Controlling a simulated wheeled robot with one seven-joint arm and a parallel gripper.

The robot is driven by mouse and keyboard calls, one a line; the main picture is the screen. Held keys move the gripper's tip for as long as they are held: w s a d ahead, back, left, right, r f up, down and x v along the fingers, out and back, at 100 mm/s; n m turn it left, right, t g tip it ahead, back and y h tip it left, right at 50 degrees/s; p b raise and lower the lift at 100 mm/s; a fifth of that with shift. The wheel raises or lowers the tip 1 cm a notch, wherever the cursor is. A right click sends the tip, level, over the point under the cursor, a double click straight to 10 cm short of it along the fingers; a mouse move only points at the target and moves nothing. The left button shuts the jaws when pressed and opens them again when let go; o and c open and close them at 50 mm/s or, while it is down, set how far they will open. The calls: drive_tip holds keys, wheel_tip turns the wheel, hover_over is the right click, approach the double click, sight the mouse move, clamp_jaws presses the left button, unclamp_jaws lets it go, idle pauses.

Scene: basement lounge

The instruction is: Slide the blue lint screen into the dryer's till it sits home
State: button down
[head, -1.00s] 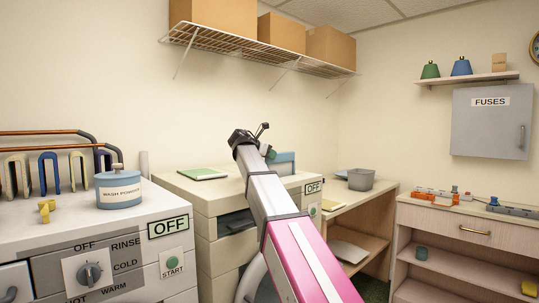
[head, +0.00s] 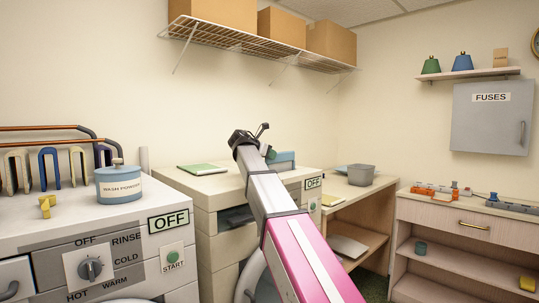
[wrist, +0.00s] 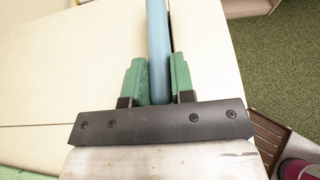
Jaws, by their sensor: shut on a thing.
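The blue lint screen (head: 285,158) stands upright at the top of the dryer (head: 207,186), just beyond my gripper in the head view. In the wrist view I see the screen (wrist: 157,40) edge-on, as a narrow blue strip running up between my fingers. My gripper (wrist: 158,78) is shut on it, with a green finger pressed to each side. In the wrist view a thin dark gap in the pale dryer top runs close along the screen's right side. My arm and fingers hide the screen's lower edge, so I cannot tell how deep it sits.
A green book-like item (head: 202,169) lies on the dryer top, left of my arm. The washer (head: 35,233) stands at left with a wash powder tub (head: 119,187). A desk with a grey bin (head: 361,175) is at right. A wire shelf (head: 255,45) hangs above.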

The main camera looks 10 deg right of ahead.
drive_tip(key=shift+f, duration=1.1)
drive_tip(key=c, duration=0.9)
unclamp_jaws()
drive_tip(key=v, duration=1)
drive_tip(key=shift+s+a+r, duration=0.2)
drive_tip(key=shift+a, duration=0.1)
